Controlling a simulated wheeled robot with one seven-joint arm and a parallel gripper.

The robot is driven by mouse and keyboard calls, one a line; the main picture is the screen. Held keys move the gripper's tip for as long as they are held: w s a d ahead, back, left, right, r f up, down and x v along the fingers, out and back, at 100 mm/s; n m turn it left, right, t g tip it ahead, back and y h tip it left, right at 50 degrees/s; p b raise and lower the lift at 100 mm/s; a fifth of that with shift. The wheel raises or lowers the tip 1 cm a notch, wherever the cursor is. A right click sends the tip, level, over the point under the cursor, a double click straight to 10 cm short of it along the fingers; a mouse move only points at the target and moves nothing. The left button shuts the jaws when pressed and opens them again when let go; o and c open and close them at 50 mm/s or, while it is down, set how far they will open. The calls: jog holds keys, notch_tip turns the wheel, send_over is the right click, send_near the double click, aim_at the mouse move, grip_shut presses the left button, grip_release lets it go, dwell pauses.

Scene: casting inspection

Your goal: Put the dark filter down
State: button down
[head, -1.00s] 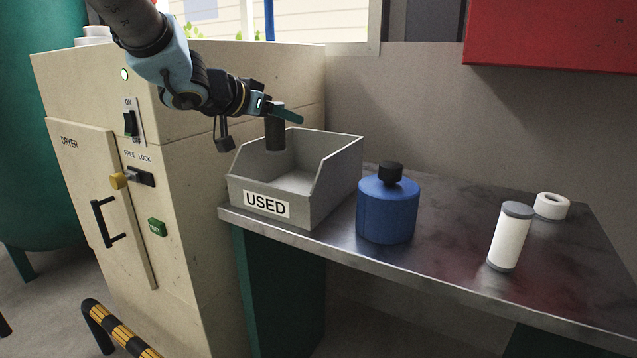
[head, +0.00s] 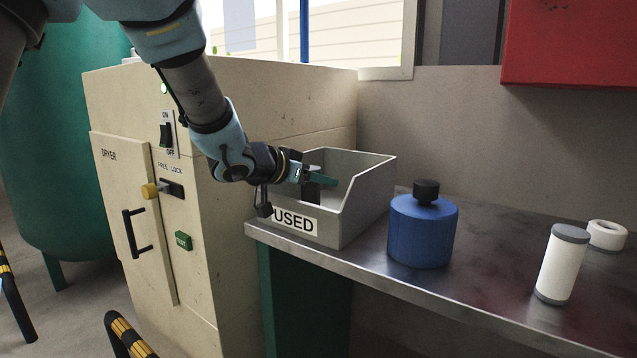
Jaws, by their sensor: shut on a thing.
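The dark filter (head: 312,191) is a small dark cylinder held in my gripper (head: 318,179). It is down inside the grey open bin (head: 373,187) labelled USED, which stands on the metal bench next to the dryer. My gripper is shut on the filter, with its teal fingers at about the height of the bin's rim. The filter's lower end is hidden behind the bin's front wall, so I cannot tell whether it touches the bin floor.
A blue bottle (head: 422,232) with a black cap stands right of the bin. A white filter (head: 563,265) with grey ends stands further right, near a white ring (head: 606,236). The dryer (head: 230,190) is on the left. The bench (head: 490,270) between bottle and white filter is clear.

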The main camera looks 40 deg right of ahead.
jog(key=shift+c, duration=1.4)
grip_release()
jog(key=p+v, duration=0.1)
jog(key=v, duration=1.1)
jog(key=shift+p, duration=0.4)
